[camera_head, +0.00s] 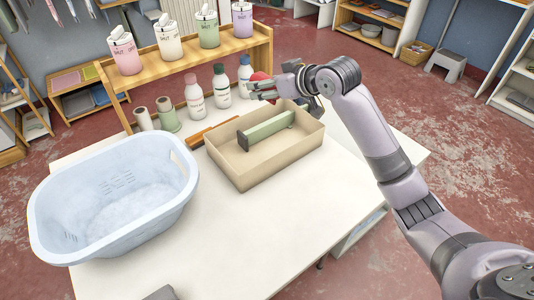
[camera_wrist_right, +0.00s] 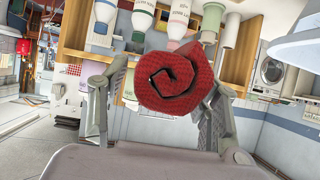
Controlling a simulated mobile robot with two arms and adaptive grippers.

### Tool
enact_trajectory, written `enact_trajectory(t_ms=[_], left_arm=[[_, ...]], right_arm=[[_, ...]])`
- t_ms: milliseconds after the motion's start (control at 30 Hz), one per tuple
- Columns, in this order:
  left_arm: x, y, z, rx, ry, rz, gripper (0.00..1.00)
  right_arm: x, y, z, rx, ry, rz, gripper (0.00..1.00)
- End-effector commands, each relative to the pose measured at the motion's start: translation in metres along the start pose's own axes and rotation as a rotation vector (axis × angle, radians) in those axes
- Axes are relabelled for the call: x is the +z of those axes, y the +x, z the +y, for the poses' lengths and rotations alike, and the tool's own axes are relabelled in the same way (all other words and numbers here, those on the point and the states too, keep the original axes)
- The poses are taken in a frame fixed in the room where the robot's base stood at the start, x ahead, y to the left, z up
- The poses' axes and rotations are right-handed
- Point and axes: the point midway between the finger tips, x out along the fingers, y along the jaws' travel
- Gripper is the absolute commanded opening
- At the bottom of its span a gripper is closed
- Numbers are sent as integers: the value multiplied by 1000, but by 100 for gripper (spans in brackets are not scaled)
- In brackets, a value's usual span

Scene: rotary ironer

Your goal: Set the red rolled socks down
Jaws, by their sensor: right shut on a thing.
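The red rolled socks (camera_wrist_right: 176,82) show as a spiral roll in the right wrist view, between the two fingers of my right gripper (camera_wrist_right: 160,100). In the head view only a small red part of the socks (camera_head: 260,76) shows behind the fingers. My right gripper (camera_head: 265,88) is shut on the socks and holds them up near the shelf, by the back right part of the tan tray (camera_head: 240,180). Whether the socks touch anything else cannot be told. My left gripper is not in view.
The tray holds a green bar-shaped object (camera_head: 266,130). A pale blue basket (camera_head: 110,205) stands at left on the white table (camera_head: 225,245). Several bottles (camera_head: 194,98) and two spools (camera_head: 168,115) stand at the back under a wooden shelf (camera_head: 185,55). The table front is mostly clear.

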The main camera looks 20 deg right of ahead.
Motion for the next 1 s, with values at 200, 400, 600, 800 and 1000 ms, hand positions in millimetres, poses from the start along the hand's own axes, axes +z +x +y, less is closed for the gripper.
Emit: enact_trajectory(t_ms=[200,400,600,800,1000], left_arm=[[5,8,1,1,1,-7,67],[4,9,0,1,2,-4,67],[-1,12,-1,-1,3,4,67],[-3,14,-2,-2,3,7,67],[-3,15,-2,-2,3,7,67]], right_arm=[[-12,13,15,56,31,-3,32],[25,33,15,57,37,-9,32],[73,58,14,56,36,-7,32],[110,79,14,56,34,-4,32],[125,87,14,56,34,-3,32]])
